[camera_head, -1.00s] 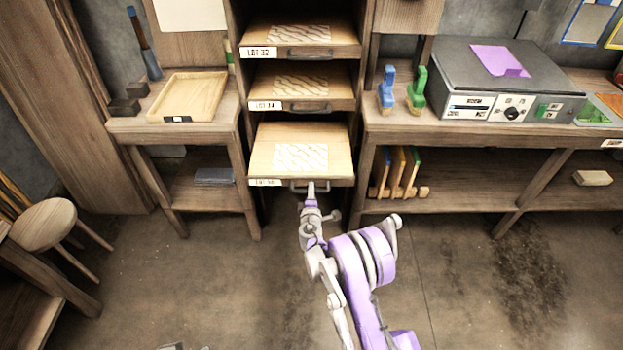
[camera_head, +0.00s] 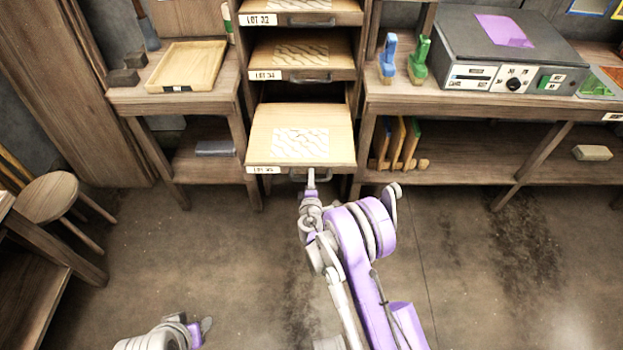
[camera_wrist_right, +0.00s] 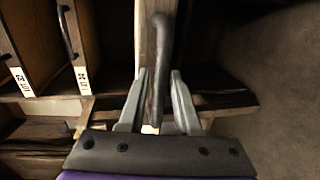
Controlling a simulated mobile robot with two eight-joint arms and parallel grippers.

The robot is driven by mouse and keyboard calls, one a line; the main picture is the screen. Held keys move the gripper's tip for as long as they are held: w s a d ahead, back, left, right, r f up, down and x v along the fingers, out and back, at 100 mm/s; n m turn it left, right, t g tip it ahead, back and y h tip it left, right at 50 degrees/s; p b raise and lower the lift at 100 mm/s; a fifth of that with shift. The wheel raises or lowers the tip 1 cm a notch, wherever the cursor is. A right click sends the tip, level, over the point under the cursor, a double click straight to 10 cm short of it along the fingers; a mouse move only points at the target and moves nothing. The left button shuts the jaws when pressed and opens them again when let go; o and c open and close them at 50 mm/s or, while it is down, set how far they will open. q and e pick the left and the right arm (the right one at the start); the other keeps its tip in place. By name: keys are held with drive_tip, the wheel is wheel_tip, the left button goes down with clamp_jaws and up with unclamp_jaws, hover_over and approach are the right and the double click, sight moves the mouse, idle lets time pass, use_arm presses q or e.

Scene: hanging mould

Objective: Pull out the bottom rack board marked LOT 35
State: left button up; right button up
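The bottom rack board (camera_head: 262,148) is a pale wooden board with a patterned panel on top. It sticks out of the rack well past the boards above. Its front-left label (camera_head: 263,170) is too small to read surely. My right gripper (camera_head: 311,180) is at the dark handle on its front edge. In the right wrist view, the handle (camera_wrist_right: 160,50) runs between the two fingers of the right gripper (camera_wrist_right: 159,75), which are closed around it; narrow gaps seem to show beside it. My left gripper (camera_head: 198,330) is low at the left, partly out of frame, its fingers unclear.
Two more labelled boards, the middle one (camera_head: 300,68) and the upper one (camera_head: 300,17), sit above in the rack. A side table with a wooden tray (camera_head: 187,66) stands left, a bench with a grey machine (camera_head: 500,60) right. A stool (camera_head: 48,195) is far left. The floor in front is open.

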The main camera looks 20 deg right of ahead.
drive_tip(key=shift+o, duration=1)
drive_tip(key=v, duration=1)
drive_tip(key=shift+s, duration=0.4)
drive_tip(key=shift+a+r, duration=0.1)
drive_tip(key=shift+a, duration=0.05)
